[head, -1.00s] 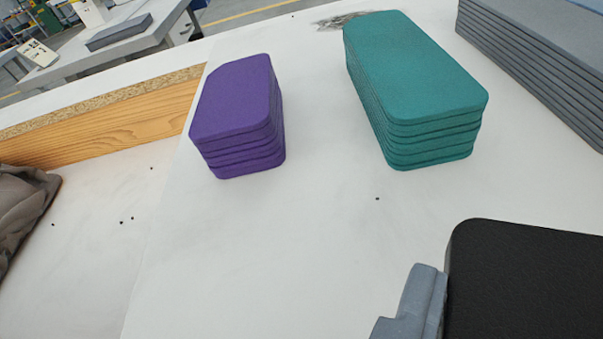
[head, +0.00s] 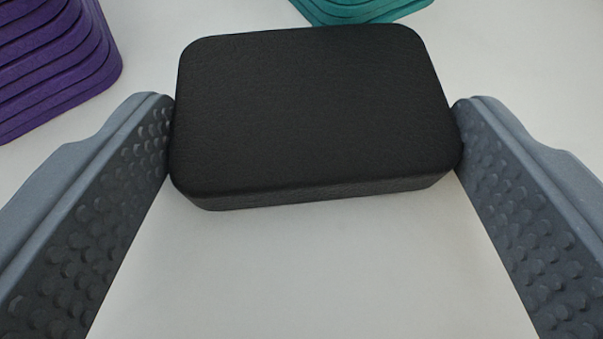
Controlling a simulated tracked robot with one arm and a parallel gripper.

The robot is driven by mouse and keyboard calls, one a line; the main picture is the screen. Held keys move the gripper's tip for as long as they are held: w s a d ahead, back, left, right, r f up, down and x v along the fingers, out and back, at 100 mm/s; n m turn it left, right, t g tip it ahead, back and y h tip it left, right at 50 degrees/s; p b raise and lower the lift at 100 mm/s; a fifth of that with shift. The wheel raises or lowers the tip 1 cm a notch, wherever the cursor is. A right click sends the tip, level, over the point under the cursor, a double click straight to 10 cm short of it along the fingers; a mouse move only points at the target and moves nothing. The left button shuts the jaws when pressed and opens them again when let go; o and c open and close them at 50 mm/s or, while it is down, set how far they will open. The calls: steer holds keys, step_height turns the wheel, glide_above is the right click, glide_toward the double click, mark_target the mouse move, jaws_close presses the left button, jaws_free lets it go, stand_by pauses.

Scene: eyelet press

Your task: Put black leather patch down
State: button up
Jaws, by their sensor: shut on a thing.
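The black leather patch (head: 312,110) is a thick, rounded rectangular block in the upper middle of the head view. My gripper (head: 314,118) is shut on it, with one grey studded finger touching its left end and the other its right end. The patch lies roughly level, its long side running from finger to finger. The white table surface (head: 310,270) shows below and around it. I cannot tell whether the underside of the patch touches the table.
A purple stack (head: 55,65) of patches stands at the upper left, beyond the left finger. A teal stack (head: 365,10) shows partly behind the patch at the top edge. The white surface nearer me, between the fingers, is clear.

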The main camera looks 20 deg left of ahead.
steer(key=o, duration=1)
steer(key=shift+s+d+r, duration=0.1)
steer(key=shift+s+r, duration=0.2)
steer(key=shift+s, duration=0.15)
steer(key=p+v, duration=0.2)
steer(key=v, duration=0.9)
